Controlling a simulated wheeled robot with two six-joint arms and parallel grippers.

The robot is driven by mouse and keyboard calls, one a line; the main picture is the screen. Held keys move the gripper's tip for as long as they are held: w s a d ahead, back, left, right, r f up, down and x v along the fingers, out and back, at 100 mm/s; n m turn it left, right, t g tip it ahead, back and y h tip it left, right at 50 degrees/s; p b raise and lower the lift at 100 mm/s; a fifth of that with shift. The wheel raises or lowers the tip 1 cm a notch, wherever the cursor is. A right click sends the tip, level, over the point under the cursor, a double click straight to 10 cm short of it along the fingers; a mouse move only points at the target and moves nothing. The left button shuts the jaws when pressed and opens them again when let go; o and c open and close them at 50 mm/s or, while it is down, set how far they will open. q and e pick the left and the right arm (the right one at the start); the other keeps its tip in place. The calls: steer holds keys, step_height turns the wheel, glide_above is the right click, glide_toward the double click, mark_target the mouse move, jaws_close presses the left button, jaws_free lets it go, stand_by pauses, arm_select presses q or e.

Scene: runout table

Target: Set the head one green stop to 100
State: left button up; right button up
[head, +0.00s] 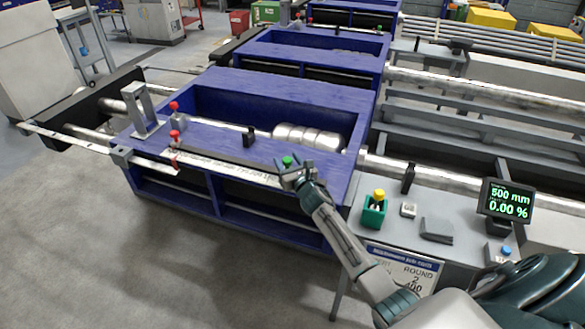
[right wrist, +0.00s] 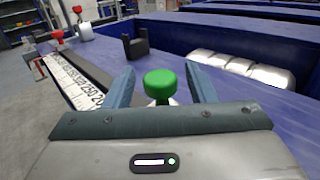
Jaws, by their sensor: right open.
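The green stop (head: 287,160) has a round green knob and sits at the right end of the scale (head: 215,164) along the front of the nearest blue head (head: 265,88). My right gripper (head: 294,175) is at this knob. In the right wrist view the green knob (right wrist: 160,84) stands upright between the two open fingers (right wrist: 160,88), with gaps on both sides. Numbers around 200 and 250 show on the white scale (right wrist: 75,84) there; the stop's own reading is hidden. My left gripper is not in view.
A black block (head: 249,137) is behind the rail. A display (head: 508,200) reads 500 mm and 0.00 %. A yellow-topped item in a green holder (head: 374,212) stands on the grey bench right of my arm.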

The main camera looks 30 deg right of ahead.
steer(key=s, duration=0.9)
steer(key=shift+a+f+b, duration=0.1)
steer(key=shift+a+b, duration=0.2)
steer(key=shift+b, duration=0.05)
steer(key=shift+s+a, duration=0.1)
steer(key=shift+s, duration=0.6)
